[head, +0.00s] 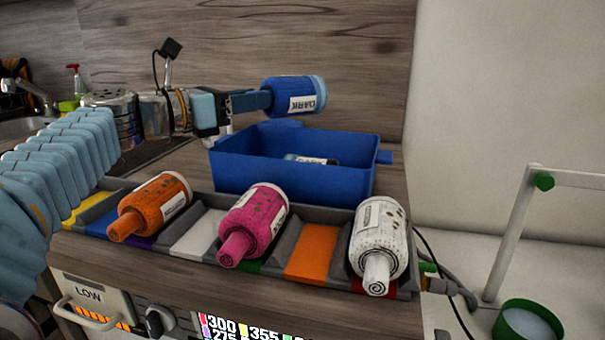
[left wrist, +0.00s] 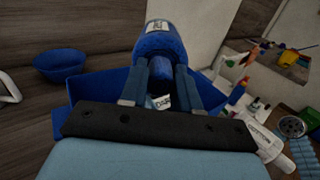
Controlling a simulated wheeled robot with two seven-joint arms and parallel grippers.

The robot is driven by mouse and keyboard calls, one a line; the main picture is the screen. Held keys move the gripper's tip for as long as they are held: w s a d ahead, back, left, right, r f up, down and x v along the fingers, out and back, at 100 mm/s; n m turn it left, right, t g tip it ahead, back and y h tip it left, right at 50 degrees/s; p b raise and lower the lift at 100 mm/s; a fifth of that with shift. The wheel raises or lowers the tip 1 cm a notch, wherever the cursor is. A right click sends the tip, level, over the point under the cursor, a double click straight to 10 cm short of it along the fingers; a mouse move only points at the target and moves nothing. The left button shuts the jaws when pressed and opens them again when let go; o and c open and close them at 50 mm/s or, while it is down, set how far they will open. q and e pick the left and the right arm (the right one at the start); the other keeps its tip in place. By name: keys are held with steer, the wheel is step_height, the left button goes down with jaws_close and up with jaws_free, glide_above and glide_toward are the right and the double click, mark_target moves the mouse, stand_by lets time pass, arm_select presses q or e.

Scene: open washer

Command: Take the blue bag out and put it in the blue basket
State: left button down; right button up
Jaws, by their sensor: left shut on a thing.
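My left gripper (head: 257,101) comes in from the left and is shut on the narrow neck of a blue bottle-shaped thing (head: 287,88) with a white "DARK" label; I see no other blue bag. It is held lying sideways, above the blue basket (head: 285,187) and apart from it. In the left wrist view the fingers (left wrist: 160,80) close around the neck of the blue bottle (left wrist: 160,45), and the basket (left wrist: 108,86) shows behind. A small item with a white label (head: 310,160) lies inside the basket. My right gripper is not in view.
A grey rack (head: 205,205) in front of the basket holds an orange bottle (head: 160,199), a pink bottle (head: 257,217) and a white bottle (head: 379,238). A wooden wall stands behind. A sink and faucet (head: 20,88) are at left.

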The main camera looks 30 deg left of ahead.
mark_target(269, 114)
arm_select(q)
steer(key=shift+f, duration=1.5)
steer(key=c, duration=0.7)
jaws_free()
steer(key=shift+c, duration=0.2)
steer(key=b+v, duration=0.1)
steer(key=v, duration=1.3)
